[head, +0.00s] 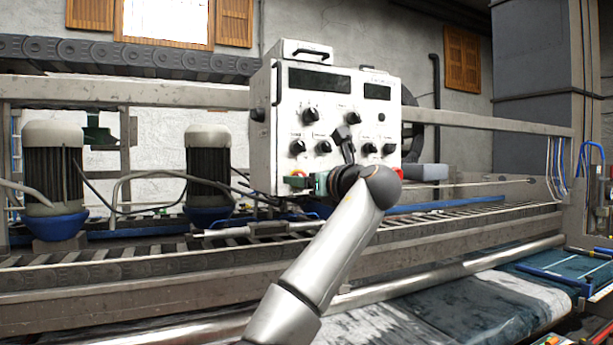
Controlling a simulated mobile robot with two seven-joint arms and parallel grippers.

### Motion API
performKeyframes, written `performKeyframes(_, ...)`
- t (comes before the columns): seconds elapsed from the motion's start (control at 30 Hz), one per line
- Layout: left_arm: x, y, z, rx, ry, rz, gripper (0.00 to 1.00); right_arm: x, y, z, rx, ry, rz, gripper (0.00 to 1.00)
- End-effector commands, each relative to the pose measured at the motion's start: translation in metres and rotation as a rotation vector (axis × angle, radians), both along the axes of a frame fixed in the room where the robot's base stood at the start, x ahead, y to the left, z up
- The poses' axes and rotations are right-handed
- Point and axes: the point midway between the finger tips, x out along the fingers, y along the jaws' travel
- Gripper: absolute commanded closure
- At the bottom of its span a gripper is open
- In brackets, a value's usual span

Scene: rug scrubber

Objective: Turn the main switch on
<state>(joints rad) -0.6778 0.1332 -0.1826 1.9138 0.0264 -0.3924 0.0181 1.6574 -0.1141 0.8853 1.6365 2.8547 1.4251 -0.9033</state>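The white control box (335,125) has two dark displays and several black knobs on its front. Dark gripper parts reach up and left over the panel. I cannot tell whether they touch it or how far apart the fingers are. The wrist hides part of the lower panel. My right gripper is not in view.
A red button (398,173) shows at the box's lower right, beside my wrist. Two motors with blue bases (208,165) stand left of the box. A roller conveyor (130,259) and metal beams run across below it. A blue-grey rug surface (420,312) lies in front.

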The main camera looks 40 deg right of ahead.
Motion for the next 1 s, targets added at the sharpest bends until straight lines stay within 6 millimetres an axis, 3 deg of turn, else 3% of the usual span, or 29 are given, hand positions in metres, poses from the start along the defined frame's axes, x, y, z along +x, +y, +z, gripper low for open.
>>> performKeyframes(0.2, -0.0006, -0.0008, -0.0004, -0.001, 0.002, 0.000, 0.50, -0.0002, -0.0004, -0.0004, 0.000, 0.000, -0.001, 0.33)
performKeyframes(0.8, -0.0009, -0.0016, -0.0004, -0.002, 0.003, 0.000, 0.50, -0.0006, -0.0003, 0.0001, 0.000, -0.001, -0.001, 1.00)
performKeyframes(1.0, -0.0010, -0.0016, -0.0007, -0.002, 0.003, 0.000, 0.50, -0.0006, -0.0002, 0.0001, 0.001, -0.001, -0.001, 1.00)
